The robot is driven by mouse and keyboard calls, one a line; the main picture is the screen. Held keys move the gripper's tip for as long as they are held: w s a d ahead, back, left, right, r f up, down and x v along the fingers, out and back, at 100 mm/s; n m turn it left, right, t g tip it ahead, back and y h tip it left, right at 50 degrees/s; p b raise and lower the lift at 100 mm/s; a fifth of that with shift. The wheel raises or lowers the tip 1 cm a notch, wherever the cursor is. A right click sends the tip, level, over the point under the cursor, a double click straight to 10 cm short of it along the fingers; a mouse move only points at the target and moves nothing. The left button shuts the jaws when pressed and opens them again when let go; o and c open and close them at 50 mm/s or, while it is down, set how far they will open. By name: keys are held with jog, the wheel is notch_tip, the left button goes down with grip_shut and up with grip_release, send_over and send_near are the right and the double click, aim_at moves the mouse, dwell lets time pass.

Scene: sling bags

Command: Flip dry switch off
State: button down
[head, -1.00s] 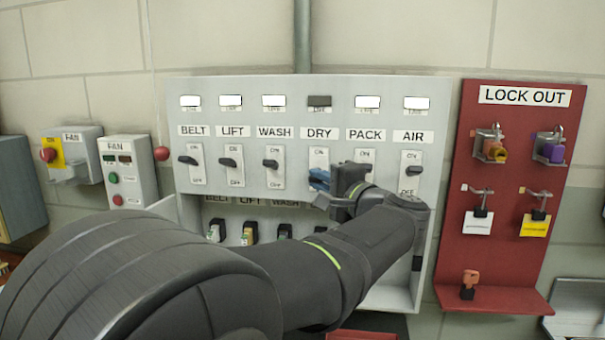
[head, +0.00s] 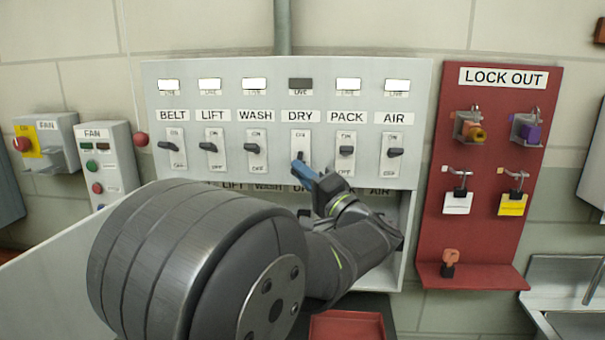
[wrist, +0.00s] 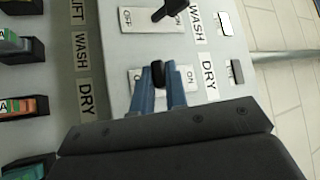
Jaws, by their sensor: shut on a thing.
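The DRY switch is a white plate (head: 300,139) with a black lever (head: 300,156), on the grey panel between WASH and PACK. Its lamp (head: 300,85) is dark. My gripper (head: 299,166) reaches it from below with blue fingers. In the wrist view, the fingers (wrist: 159,84) stand on either side of the black lever (wrist: 158,75), and I am shut on it. The lever sits low on its plate in the head view; its lower part and the OFF mark are hidden by my fingers.
The WASH switch (head: 256,149) and PACK switch (head: 346,151) stand close on either side. The other lamps are lit. A red LOCK OUT board (head: 480,235) with locks and tags hangs to the right. A red tray (head: 347,326) lies below.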

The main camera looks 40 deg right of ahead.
jog(key=c, duration=1.4)
grip_release()
jog(key=shift+c, duration=0.2)
jog(key=v, duration=1.7)
jog(key=shift+s, duration=0.2)
jog(key=shift+w, duration=0.1)
jog(key=x, duration=1.7)
jog(key=shift+w, duration=0.15)
